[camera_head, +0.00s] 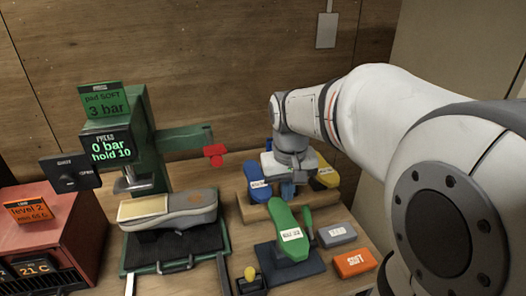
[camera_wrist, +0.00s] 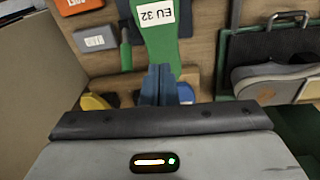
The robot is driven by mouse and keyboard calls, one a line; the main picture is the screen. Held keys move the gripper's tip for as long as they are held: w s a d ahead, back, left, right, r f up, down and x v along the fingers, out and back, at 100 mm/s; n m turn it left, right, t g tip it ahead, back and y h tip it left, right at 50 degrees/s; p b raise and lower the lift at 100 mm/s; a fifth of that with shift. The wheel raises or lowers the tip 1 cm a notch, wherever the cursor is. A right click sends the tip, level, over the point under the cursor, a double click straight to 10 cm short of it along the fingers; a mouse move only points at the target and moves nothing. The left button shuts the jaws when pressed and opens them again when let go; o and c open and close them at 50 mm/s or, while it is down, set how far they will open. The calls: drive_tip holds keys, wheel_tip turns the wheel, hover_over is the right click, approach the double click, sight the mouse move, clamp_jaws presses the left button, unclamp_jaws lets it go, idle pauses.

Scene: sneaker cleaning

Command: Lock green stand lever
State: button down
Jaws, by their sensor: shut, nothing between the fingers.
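The green stand carries a green shoe last (camera_head: 287,222) with a white EU 32 label, on a dark blue base (camera_head: 290,262). Its green lever (camera_head: 307,224) stands upright at the right side of the last. In the wrist view the last (camera_wrist: 163,45) points up the picture and the lever (camera_wrist: 125,52) is to its left. My gripper (camera_head: 289,190) is behind the last and above the wooden rack. Its dark fingers (camera_wrist: 158,82) are together with nothing between them, and appear apart from the lever. Any contact with the last is unclear.
Blue (camera_head: 256,191) and yellow (camera_head: 325,175) lasts flank my gripper on the wooden rack (camera_head: 253,212). Grey (camera_head: 337,235) and orange (camera_head: 355,262) blocks lie to the right. A green press (camera_head: 150,140) with a red handle (camera_head: 214,155) and a shoe (camera_head: 180,209) stand left.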

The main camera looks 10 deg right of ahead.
drive_tip(key=w+d+f+g, duration=0.1)
drive_tip(key=w+d+f, duration=0.1)
drive_tip(key=w, duration=0.3)
drive_tip(key=w+d+f+g, duration=0.1)
drive_tip(key=w+d, duration=0.2)
drive_tip(key=w, duration=0.2)
drive_tip(key=w+d+f+m+g, duration=0.1)
drive_tip(key=w+d+f, duration=0.1)
drive_tip(key=w, duration=0.3)
drive_tip(key=shift+w+d+f+p, duration=0.3)
drive_tip(key=shift+w+d, duration=0.1)
drive_tip(key=shift+d, duration=0.45)
drive_tip(key=s+f+p, duration=0.2)
drive_tip(key=s+f, duration=0.3)
drive_tip(key=f, duration=0.2)
drive_tip(key=shift+s+f, duration=0.15)
drive_tip(key=shift+f, duration=0.25)
